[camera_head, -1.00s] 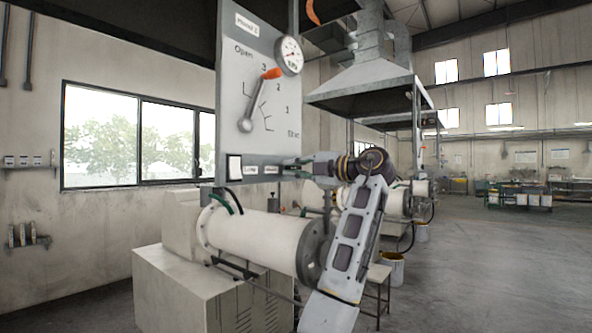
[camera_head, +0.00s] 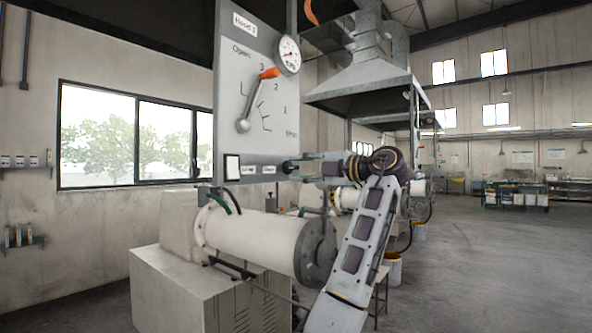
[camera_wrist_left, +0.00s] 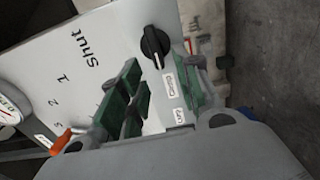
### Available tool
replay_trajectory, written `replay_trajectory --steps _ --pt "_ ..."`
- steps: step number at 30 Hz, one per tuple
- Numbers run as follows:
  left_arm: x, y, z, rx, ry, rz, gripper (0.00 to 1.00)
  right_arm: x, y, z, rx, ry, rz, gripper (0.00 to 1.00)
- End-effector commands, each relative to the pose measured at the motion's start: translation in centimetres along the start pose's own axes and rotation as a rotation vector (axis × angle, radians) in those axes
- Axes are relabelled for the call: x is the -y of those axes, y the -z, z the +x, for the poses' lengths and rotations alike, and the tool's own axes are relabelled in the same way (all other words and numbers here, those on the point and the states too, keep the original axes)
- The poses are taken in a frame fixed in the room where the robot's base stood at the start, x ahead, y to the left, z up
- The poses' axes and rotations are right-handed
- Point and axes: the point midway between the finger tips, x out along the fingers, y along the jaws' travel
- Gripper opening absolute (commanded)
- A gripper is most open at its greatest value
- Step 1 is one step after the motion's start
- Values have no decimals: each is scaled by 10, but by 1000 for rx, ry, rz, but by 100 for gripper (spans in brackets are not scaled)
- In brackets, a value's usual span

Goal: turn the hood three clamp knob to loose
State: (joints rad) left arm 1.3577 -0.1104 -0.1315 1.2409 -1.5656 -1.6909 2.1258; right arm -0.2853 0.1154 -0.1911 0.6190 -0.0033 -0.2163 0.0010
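The hood panel (camera_head: 232,115) is a grey upright plate with a sign that seems to read Hood 3. A black clamp knob (camera_head: 288,167) sits at its lower right edge, beside small labels. In the left wrist view the knob (camera_wrist_left: 155,45) is round with a raised grip and a pale mark facing the labels. My left gripper (camera_head: 304,166) points at the knob from the right. In the left wrist view its green-padded fingers (camera_wrist_left: 158,66) are apart, with the knob just ahead of the gap. I cannot tell whether they touch it. My right gripper is not in view.
An orange-tipped lever (camera_head: 256,100) and a gauge (camera_head: 289,54) are on the panel above the knob. A white switch (camera_head: 232,168) is left of the labels. A white mill cylinder (camera_head: 250,240) lies just below. Open floor (camera_head: 500,270) is to the right.

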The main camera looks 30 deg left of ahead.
Motion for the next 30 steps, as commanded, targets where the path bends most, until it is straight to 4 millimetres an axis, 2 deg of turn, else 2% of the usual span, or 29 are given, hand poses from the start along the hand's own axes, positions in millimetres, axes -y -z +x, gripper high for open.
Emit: replay_trajectory --steps 9,15,21,30 --pt "0 0 -49 2 -1 0 33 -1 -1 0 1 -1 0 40" --pt "0 0 -74 1 1 -1 33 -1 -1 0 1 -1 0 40" --pt "0 0 -86 1 1 0 33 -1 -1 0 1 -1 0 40" --pt "0 0 -88 0 1 0 33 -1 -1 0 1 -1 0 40"
